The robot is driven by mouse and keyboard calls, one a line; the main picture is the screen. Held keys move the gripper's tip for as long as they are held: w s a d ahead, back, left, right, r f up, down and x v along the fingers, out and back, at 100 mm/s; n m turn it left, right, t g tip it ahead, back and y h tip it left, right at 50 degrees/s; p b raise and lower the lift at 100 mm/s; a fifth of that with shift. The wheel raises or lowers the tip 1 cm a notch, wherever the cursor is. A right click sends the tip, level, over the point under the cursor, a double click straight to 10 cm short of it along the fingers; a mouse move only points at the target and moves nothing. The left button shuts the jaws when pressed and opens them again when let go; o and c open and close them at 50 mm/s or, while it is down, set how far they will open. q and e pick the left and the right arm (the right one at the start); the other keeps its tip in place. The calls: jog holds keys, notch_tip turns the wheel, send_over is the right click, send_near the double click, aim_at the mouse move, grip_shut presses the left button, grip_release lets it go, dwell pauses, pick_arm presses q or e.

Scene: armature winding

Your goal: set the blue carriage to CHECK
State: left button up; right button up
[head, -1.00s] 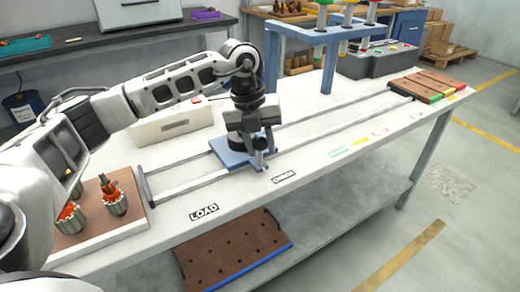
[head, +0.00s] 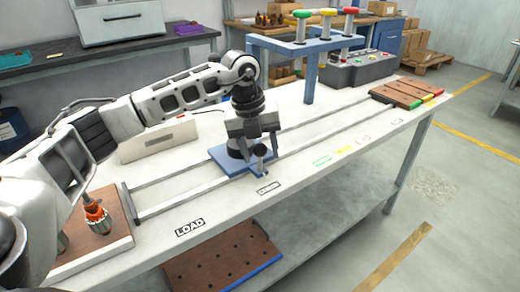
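The blue carriage (head: 230,158) sits on two pale rails (head: 180,200) along the white bench. Its front edge, with a small black knob, is about level with the CHECK label (head: 268,187). The LOAD label (head: 190,227) lies to the left, nearer me. My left gripper (head: 258,143) reaches down over the carriage, its dark fingers at the carriage's upright black handle. My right gripper is not in view.
A brown board with an armature (head: 97,216) stands at the rails' left end. Brown blocks with coloured ends (head: 410,93) are at the far right end. A blue stand (head: 309,75) rises behind the rails. The rails right of the carriage are clear.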

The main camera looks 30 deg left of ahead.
pick_arm(q)
notch_tip(320, 180, up, 16)
jog(key=s+a, duration=0.1)
jog(key=a, duration=0.1)
jog(key=shift+s+a+f+p, duration=0.15)
jog(key=shift+s+a+p, duration=0.1)
jog(key=shift+s+p, duration=0.15)
dwell(0.5)
